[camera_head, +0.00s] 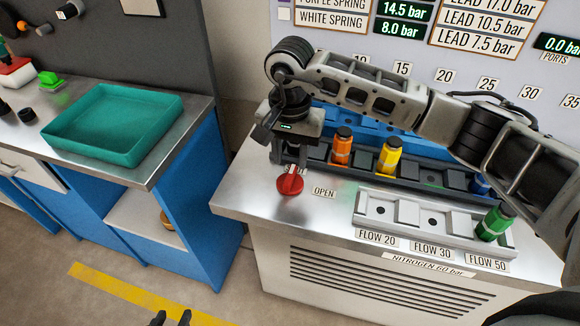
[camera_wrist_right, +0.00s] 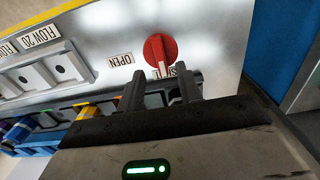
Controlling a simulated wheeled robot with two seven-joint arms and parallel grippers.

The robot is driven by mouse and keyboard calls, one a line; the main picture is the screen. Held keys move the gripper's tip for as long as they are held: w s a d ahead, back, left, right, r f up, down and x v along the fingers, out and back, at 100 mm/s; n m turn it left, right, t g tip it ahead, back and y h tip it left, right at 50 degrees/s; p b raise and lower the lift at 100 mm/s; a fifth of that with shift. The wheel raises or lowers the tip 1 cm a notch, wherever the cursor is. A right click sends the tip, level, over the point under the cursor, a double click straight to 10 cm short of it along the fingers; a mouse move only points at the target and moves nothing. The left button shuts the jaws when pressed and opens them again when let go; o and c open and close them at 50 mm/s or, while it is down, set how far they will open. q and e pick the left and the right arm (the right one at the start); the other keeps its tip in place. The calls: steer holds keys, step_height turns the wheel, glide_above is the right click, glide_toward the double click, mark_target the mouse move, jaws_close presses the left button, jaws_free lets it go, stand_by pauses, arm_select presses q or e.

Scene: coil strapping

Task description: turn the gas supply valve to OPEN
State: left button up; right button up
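The red valve knob (camera_head: 290,181) sits on the steel bench top near its left front corner. In the right wrist view the knob (camera_wrist_right: 160,48) has a pale pointer mark toward a partly hidden label beside my fingers. The OPEN label (camera_head: 323,192) lies to the right of the knob; it also shows in the right wrist view (camera_wrist_right: 121,60). My right gripper (camera_head: 287,163) is just behind the knob, fingers apart and empty, with no visible contact. It also shows in the right wrist view (camera_wrist_right: 162,82). My left gripper (camera_head: 171,318) shows only its fingertips, parted and empty, above the floor.
A grey rack (camera_head: 410,210) labelled with flows holds a green-capped cartridge (camera_head: 494,222). Behind it, a dark rack holds an orange (camera_head: 342,147) and a yellow (camera_head: 388,156) cartridge. A teal tray (camera_head: 115,125) stands on the left bench. A floor gap separates the benches.

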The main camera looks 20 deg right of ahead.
mark_target(290, 175)
steer(key=shift+f+p, duration=0.35)
steer(key=shift+f, duration=2.35)
jaws_close()
